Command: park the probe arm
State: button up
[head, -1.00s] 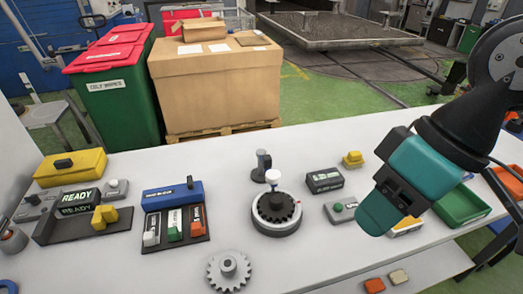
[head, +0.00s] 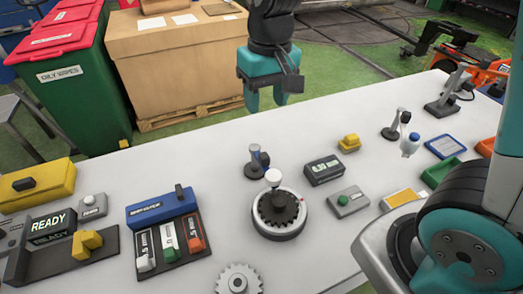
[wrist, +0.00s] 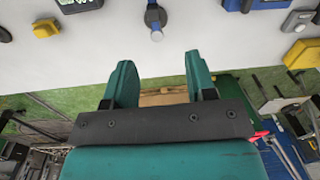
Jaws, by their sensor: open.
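A short dark post with a grey-blue head (head: 256,158) stands on the table just behind the round turntable (head: 278,222); it may be the probe arm, but I cannot be sure. It also shows in the wrist view (wrist: 155,18), above the gap between the fingers.
A display box (head: 324,170), a green-button box (head: 347,201) and a yellow block (head: 349,143) stand right of the turntable. A blue block (head: 161,206) with coloured tabs is left. A loose grey gear (head: 239,280) lies in front. A large carton (head: 170,70) stands beyond the table.

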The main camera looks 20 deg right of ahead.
aim_at(264, 155)
jog(key=shift+m+h, duration=0.3)
jog(key=shift+m, duration=0.1)
jog(key=f+p, duration=0.1)
jog(key=f, duration=0.5)
jog(key=w+f, duration=0.1)
jog(key=f, duration=0.5)
jog(key=w+f+p, duration=0.1)
jog(key=f, duration=0.5)
jog(key=shift+d+f+p, duration=0.1)
jog(key=shift+d+p, duration=0.2)
jog(key=shift+p, duration=0.05)
grip_shut()
